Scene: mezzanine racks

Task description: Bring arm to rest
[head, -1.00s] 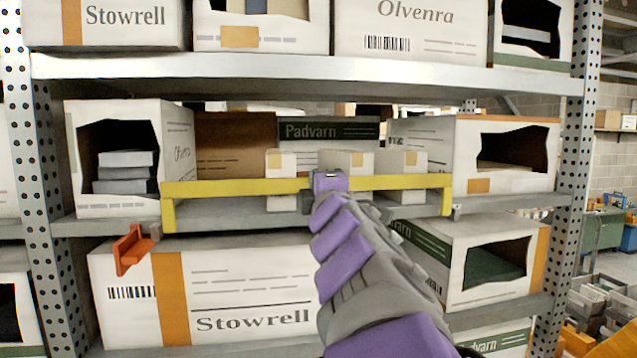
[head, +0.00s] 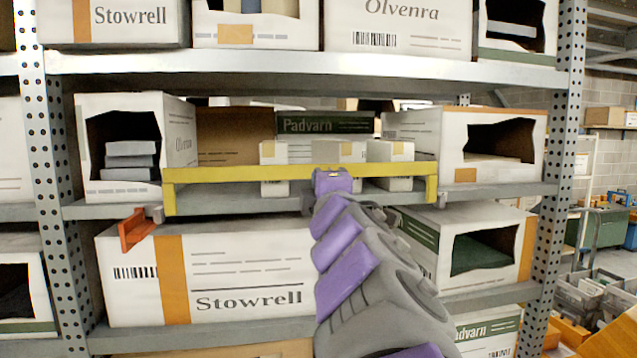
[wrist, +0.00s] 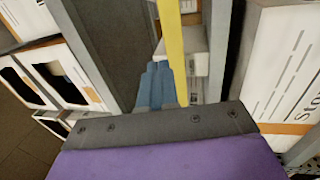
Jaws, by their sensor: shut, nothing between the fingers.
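My arm reaches forward from the lower right of the head view. Its purple wrist end (head: 332,182) stands in front of the yellow bar on the middle shelf; whether they touch cannot be told. In the wrist view my gripper (wrist: 157,68) shows as blue-grey fingers, close together and empty, beside the yellow bar (wrist: 171,45). The fingertips are hidden in the head view. The yellow bar (head: 240,174) spans the middle of the shelf, with a short leg down at each end.
Behind the bar stand small white boxes (head: 272,165) and a green Padvarn box (head: 322,125). An open white carton (head: 180,150) is at left, another (head: 415,128) at right. An orange piece (head: 136,230) juts out below the shelf at left. Bins (head: 585,290) stand at far right.

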